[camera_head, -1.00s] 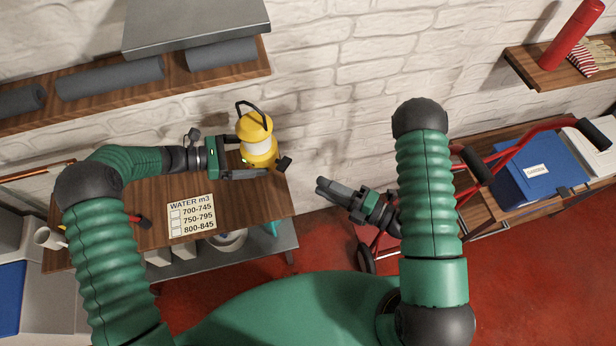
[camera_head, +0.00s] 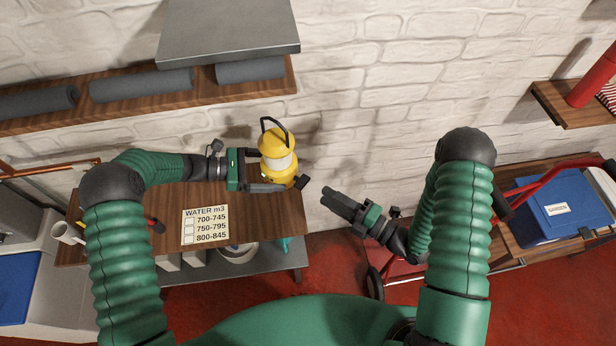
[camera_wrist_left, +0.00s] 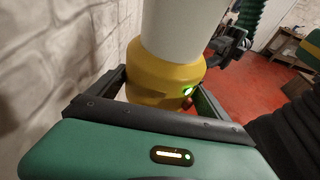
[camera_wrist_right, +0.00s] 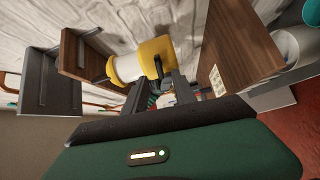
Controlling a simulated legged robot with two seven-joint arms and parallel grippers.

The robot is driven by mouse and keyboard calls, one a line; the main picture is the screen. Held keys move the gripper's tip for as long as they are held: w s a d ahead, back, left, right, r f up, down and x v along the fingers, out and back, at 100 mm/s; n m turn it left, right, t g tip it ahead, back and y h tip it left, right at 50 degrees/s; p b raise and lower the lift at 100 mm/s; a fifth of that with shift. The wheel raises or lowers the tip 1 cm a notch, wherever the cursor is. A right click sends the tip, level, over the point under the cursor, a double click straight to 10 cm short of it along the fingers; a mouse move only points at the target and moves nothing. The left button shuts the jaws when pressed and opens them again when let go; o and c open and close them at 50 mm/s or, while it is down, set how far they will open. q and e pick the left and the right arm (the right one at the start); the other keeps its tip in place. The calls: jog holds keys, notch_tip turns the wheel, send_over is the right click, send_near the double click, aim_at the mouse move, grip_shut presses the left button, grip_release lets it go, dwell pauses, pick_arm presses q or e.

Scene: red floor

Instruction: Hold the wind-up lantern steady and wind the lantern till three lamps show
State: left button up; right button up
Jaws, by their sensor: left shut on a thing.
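The wind-up lantern (camera_head: 277,160), yellow with a white middle and a black top handle, stands upright at the table's right end. A black knob (camera_head: 302,181) sticks out at its lower right. My left gripper (camera_head: 264,186) is shut around the yellow base; the left wrist view shows its fingers either side of the base (camera_wrist_left: 160,75). A green light (camera_wrist_left: 188,91) glows on the base. My right gripper (camera_head: 331,196) is empty, its fingers apart, right of the knob and not touching it. The right wrist view shows the lantern (camera_wrist_right: 125,68) beyond the fingertips.
A wooden table (camera_head: 165,225) carries a water card (camera_head: 205,226) and a white mug (camera_head: 68,232). A shelf (camera_head: 195,92) with grey rolls is above, on the brick wall. A red trolley (camera_head: 402,268) and a blue box (camera_head: 560,205) stand at the right.

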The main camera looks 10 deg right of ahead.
aim_at(306, 184)
jog(key=x, duration=0.8)
jog(key=shift+s+a, duration=0.1)
jog(key=shift+s, duration=0.1)
jog(key=shift+c, duration=0.2)
jog(key=shift+d, duration=0.2)
jog(key=shift+c, duration=1.2)
jog(key=shift+a, duration=0.1)
grip_shut()
